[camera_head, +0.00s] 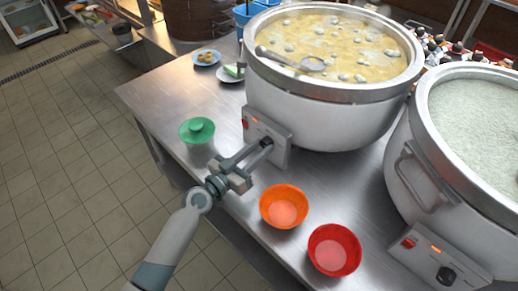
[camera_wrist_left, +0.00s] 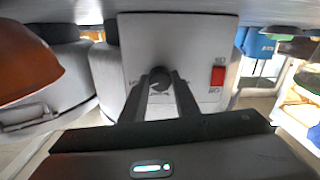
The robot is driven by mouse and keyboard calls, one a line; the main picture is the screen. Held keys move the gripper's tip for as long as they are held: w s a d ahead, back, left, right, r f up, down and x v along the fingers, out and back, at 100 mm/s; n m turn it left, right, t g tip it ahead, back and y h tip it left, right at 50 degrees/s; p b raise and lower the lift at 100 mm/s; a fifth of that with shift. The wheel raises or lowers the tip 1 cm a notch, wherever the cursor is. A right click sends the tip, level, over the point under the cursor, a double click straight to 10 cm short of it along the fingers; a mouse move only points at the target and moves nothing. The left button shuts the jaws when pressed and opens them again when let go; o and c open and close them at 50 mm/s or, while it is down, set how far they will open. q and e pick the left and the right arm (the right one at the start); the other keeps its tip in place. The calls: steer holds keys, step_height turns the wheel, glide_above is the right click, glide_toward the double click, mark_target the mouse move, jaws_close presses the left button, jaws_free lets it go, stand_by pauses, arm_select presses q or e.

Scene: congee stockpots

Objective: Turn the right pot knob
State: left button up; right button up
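The right pot (camera_head: 438,150) is a large steel stockpot of pale congee. Its front control box carries a dark knob (camera_head: 446,275) and a red switch (camera_head: 408,243); no gripper is near them. The left pot (camera_head: 325,110) holds yellowish broth with pale lumps and a ladle. My left gripper (camera_head: 262,147) reaches the control box of this left pot. In the left wrist view its fingers stand on either side of that box's dark round knob (camera_wrist_left: 160,78), very close to it. I cannot tell whether they press on it. My right gripper is not in view.
An orange bowl (camera_head: 284,206) and a red bowl (camera_head: 334,249) stand on the steel counter (camera_head: 225,170), right of my left arm. Small plates of food (camera_head: 206,57) lie behind. Tiled floor is at left.

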arm_select(q)
steer(key=shift+n, duration=1.7)
steer(key=n, duration=0.3)
steer(key=shift+r+g+p, duration=0.1)
steer(key=shift+g+p, duration=0.2)
steer(key=shift+p, duration=0.05)
steer(key=n, duration=0.4)
steer(key=shift+p, duration=0.3)
steer(key=shift+n, duration=1.6)
steer(key=o, duration=1)
steer(key=shift+o, duration=0.2)
